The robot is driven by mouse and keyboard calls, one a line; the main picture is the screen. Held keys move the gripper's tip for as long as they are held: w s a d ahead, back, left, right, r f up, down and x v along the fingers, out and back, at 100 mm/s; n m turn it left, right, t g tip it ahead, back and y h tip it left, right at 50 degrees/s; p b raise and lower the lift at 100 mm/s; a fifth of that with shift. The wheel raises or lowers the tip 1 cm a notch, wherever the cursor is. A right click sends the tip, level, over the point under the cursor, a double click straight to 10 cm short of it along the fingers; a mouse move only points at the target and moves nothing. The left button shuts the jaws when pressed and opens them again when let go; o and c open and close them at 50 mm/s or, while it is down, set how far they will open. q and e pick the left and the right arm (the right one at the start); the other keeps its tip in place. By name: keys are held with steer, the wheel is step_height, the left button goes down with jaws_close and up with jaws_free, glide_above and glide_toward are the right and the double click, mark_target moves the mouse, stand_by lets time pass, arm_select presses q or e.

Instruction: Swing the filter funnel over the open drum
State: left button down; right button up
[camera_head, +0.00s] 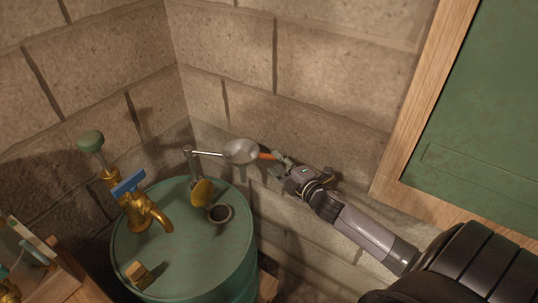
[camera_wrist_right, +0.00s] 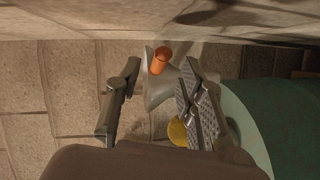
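The filter funnel (camera_head: 241,151) is a pale metal bowl on a thin arm from a post (camera_head: 188,152) at the drum's back edge. Its orange handle (camera_head: 267,156) points right, toward my right gripper (camera_head: 281,164). The funnel hangs behind and right of the opening, over the drum's far side. The green drum (camera_head: 180,262) has a dark round opening (camera_head: 220,214) with a yellow cap (camera_head: 202,192) tilted up beside it. In the right wrist view the gripper's fingers (camera_wrist_right: 160,68) are apart, with the orange handle (camera_wrist_right: 161,60) between their tips; contact is unclear. My left gripper is out of view.
A brass tap (camera_head: 150,211) with a blue lever (camera_head: 128,183) and a green-knobbed fitting (camera_head: 90,142) stand at the drum's left. Block walls (camera_head: 320,70) close in behind. A wood-framed green panel (camera_head: 485,110) is at right.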

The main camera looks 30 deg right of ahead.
mark_target(271, 158)
steer(key=w, duration=0.2)
steer(key=w+f, duration=0.1)
steer(key=w, duration=0.2)
steer(key=shift+w, duration=0.1)
steer(key=shift+c, duration=0.3)
jaws_close()
stand_by(0.5)
